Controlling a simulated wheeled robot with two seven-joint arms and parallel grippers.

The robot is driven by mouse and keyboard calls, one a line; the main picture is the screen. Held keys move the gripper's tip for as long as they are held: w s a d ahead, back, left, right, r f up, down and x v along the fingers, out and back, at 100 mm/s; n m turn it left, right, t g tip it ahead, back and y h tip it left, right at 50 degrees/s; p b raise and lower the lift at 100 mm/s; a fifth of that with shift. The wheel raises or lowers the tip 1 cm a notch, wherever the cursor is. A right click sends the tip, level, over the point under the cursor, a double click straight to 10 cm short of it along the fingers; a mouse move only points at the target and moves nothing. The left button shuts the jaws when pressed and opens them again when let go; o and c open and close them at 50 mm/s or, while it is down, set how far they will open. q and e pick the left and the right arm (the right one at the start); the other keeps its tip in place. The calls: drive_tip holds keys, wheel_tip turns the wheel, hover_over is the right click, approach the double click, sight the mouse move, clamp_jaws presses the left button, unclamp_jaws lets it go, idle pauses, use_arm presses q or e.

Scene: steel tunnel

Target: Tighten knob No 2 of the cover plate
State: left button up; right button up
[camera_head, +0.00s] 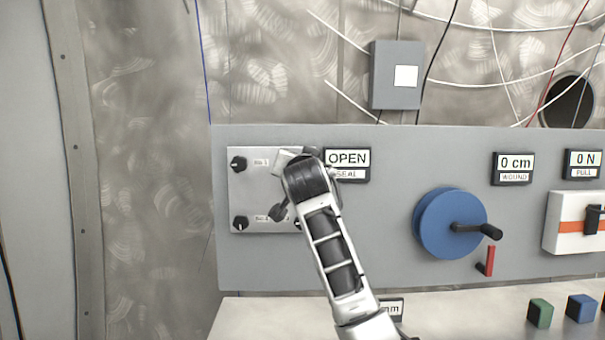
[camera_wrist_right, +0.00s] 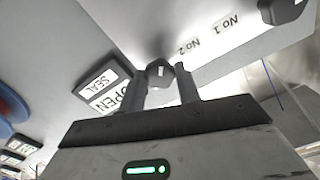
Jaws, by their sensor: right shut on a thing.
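The cover plate (camera_head: 258,190) is a light metal sheet on the left of the grey panel in the head view. Black knobs show at its upper left (camera_head: 238,164) and lower left (camera_head: 240,223). My right arm covers much of its right side, hiding the upper right knob there. In the right wrist view, knob No 2 (camera_wrist_right: 160,73) is a dark knob with a pale mark, beside the "No 2" label. My right gripper (camera_wrist_right: 161,80) is shut on it, a finger on each side. Knob No 1 (camera_wrist_right: 284,11) is at the top right. My left gripper is not in view.
The seal display (camera_head: 347,163) reads OPEN, right beside the plate. Further right are a blue wheel with a black crank (camera_head: 449,222), a red handle (camera_head: 487,261) and a white box (camera_head: 572,222). Green (camera_head: 540,313) and blue (camera_head: 581,308) blocks stand on the ledge below.

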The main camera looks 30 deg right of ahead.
drive_tip(key=shift+m, duration=4.3)
drive_tip(key=o, duration=1)
